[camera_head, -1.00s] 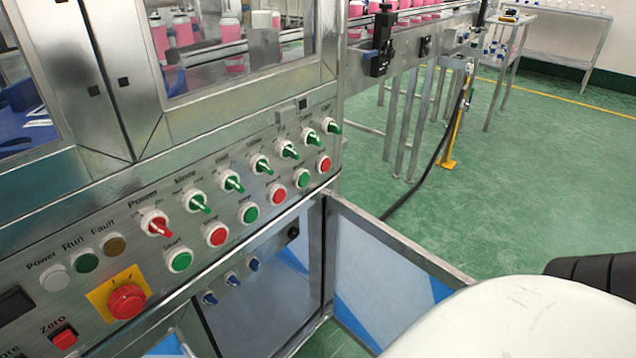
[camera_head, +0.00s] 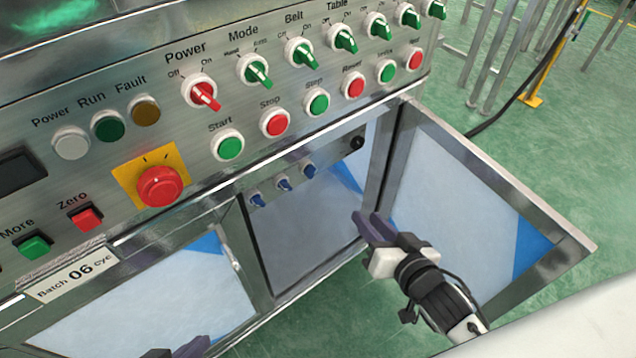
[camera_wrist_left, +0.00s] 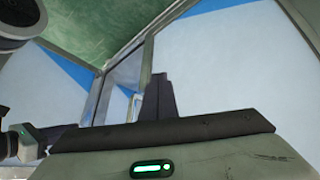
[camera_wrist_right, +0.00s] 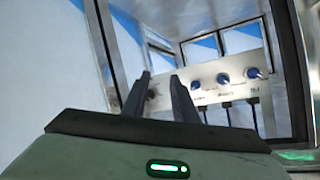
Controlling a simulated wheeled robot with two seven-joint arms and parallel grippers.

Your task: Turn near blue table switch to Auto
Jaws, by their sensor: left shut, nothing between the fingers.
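Three blue table switches sit in a row on a panel inside the open lower cabinet: left (camera_head: 257,200), middle (camera_head: 283,184) and right (camera_head: 310,171). They also show in the right wrist view as left (camera_wrist_right: 194,84), middle (camera_wrist_right: 223,79) and right (camera_wrist_right: 254,73) knobs; their labels are too small to read. My right gripper (camera_head: 368,222) is open and empty, apart from the switches, to their right and lower in the head view. Its spread fingers show in the right wrist view (camera_wrist_right: 160,78). My left gripper (camera_wrist_left: 158,80) is shut and empty, at the bottom edge of the head view.
An open cabinet door (camera_head: 480,195) stands to the right of my right gripper. Above are a red power switch (camera_head: 204,94), green switches, push buttons and a red emergency stop (camera_head: 159,186). Cables hang below the blue switches.

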